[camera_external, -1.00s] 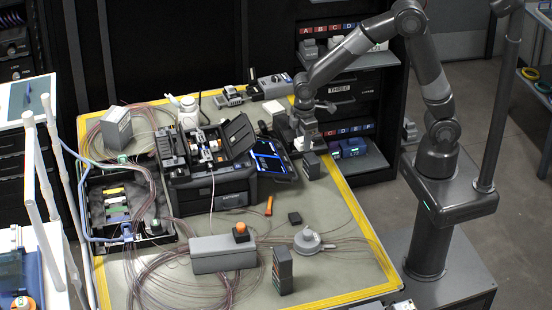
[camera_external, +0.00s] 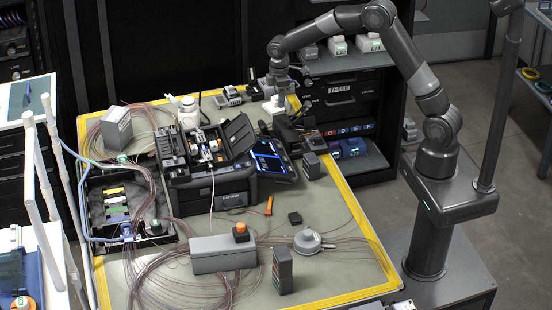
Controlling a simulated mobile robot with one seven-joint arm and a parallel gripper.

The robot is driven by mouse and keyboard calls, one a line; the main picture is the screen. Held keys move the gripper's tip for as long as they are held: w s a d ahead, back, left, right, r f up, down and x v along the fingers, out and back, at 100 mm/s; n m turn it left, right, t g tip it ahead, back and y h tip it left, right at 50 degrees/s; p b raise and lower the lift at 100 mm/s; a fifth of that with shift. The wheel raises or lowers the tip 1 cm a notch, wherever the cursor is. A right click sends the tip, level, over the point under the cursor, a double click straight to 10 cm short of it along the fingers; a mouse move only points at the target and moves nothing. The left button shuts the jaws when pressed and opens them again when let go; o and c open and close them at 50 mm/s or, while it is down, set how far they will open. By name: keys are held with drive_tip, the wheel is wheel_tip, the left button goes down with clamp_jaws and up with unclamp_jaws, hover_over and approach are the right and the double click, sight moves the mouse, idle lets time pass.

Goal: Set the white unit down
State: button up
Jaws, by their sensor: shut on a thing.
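My gripper (camera_external: 276,93) is at the back right of the work table, pointing down and shut on the white unit (camera_external: 274,105). The unit is small and pale, just under the fingers and near the table's back edge. I cannot tell whether its underside touches the table. The fingers are too small to see in detail.
A black fusion splicer (camera_external: 212,185) with an open lid and a lit blue screen (camera_external: 268,160) stands in front of the gripper. Dark items (camera_external: 287,130) and a grey box (camera_external: 311,165) stand to the right. A shelf rack (camera_external: 345,90) rises behind the table.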

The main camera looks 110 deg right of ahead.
drive_tip(key=w+a+f, duration=0.1)
drive_tip(key=w+f, duration=0.1)
drive_tip(key=w, duration=0.1)
drive_tip(key=w+a+f, duration=0.2)
drive_tip(key=w, duration=0.1)
drive_tip(key=w+a+f, duration=0.1)
drive_tip(key=w+f, duration=0.1)
drive_tip(key=w, duration=0.1)
drive_tip(key=shift+w+a+f, duration=0.2)
drive_tip(key=shift+a, duration=0.2)
drive_tip(key=shift+f, duration=2)
drive_tip(key=o, duration=1)
drive_tip(key=shift+f, duration=0.15)
